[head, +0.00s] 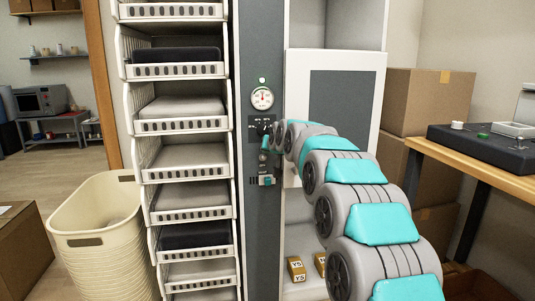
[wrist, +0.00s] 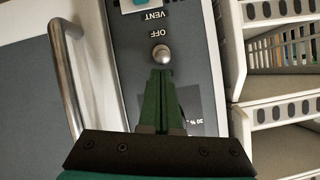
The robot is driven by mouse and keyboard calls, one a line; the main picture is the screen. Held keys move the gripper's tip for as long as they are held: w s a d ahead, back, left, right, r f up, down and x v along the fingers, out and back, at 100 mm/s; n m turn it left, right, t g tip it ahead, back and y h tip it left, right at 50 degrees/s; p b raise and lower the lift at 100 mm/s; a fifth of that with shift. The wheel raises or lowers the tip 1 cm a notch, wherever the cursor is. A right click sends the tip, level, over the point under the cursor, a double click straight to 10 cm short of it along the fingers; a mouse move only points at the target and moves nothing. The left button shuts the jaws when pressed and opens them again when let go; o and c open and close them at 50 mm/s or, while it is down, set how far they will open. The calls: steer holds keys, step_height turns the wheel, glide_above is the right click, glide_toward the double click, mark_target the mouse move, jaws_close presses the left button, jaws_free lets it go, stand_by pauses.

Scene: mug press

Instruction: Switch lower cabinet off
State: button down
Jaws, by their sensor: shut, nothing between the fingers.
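A narrow dark grey control panel (head: 246,205) stands between the tray rack and a white cabinet. In the wrist view the panel appears upside down, with a round silver knob or toggle (wrist: 162,53) beside the printed word OFF (wrist: 160,34). The word VENT (wrist: 153,15) is printed farther along. My gripper (wrist: 161,73) has its green fingers together and empty, with the tips right at the silver knob. I cannot tell whether they touch it. In the head view my arm reaches to the panel and hides part of its controls.
A round gauge (head: 262,98) sits higher on the panel. A cabinet door with a metal handle (wrist: 68,75) is beside my gripper. A rack of white trays (head: 185,125) stands left, with a cream bin (head: 95,240). Cardboard boxes (head: 428,100) and a wooden table (head: 465,165) are at right.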

steer(key=shift+s+d+f+t+y+b, duration=0.15)
steer(key=shift+f+t+b, duration=0.25)
steer(key=shift+b, duration=0.4)
steer(key=shift+s+a+f+t+y+b, duration=0.15)
steer(key=shift+t+b, duration=0.35)
steer(key=shift+b, duration=0.3)
steer(key=shift+s+d+f+b, duration=0.1)
steer(key=shift+d+f+b, duration=0.1)
steer(key=shift+b, duration=0.3)
steer(key=shift+s+f, duration=0.1)
steer(key=shift+f, duration=0.05)
steer(key=shift+b, duration=0.3)
